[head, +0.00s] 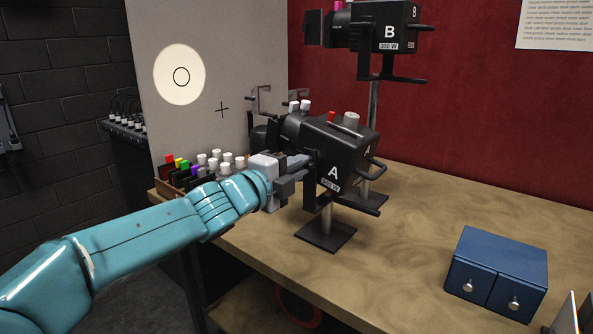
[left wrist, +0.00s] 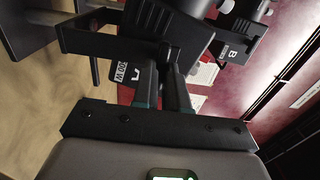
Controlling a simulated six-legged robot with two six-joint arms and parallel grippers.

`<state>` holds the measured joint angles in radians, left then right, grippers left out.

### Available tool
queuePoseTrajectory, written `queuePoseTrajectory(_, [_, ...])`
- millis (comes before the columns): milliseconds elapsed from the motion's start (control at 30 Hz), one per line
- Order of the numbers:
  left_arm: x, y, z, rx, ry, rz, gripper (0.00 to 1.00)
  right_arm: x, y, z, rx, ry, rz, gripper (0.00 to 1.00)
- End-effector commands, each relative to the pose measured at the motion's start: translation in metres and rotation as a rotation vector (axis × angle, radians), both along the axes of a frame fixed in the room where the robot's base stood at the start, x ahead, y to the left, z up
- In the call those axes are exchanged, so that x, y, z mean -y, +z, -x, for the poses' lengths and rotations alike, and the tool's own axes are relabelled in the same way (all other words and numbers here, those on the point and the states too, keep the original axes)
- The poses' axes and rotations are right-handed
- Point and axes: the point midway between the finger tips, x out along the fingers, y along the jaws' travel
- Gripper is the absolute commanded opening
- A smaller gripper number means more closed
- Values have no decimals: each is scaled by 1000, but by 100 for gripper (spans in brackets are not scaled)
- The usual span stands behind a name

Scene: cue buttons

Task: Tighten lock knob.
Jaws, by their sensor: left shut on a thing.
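Lamp A (head: 338,150), a black spotlight marked 300 W, stands on a post with a square base on the wooden bench. My left gripper (head: 303,163) reaches in from the left, at the near left side of lamp A by its bracket. In the left wrist view, its two fingers (left wrist: 164,72) come close together at the dark lamp bracket (left wrist: 110,40). The gripper is shut on a small part there, which appears to be the lock knob. My right gripper is in neither view.
A grey board (head: 222,70) carries a light spot (head: 163,75) and a cross. Several coloured and white buttons stand left of the gripper. A blue drawer box (head: 497,260) sits at right. The bench between is clear.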

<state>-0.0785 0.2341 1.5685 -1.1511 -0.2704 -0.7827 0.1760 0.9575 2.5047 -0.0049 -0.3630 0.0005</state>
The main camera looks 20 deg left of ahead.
Motion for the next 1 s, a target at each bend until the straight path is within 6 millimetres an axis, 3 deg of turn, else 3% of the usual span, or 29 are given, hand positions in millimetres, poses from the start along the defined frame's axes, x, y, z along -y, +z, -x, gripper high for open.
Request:
queuePoseTrajectory(533, [1, -3, 0, 5, -3, -29, 0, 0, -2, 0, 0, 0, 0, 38])
queuePoseTrajectory(600, [1, -3, 0, 5, -3, -29, 29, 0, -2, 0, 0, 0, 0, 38])
queuePoseTrajectory(633, [1, -2, 0, 6, -2, -29, 38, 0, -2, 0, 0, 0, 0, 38])
queuePoseTrajectory(1000, [-1, -1, 5, 8, -1, -26, 38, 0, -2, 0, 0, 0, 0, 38])
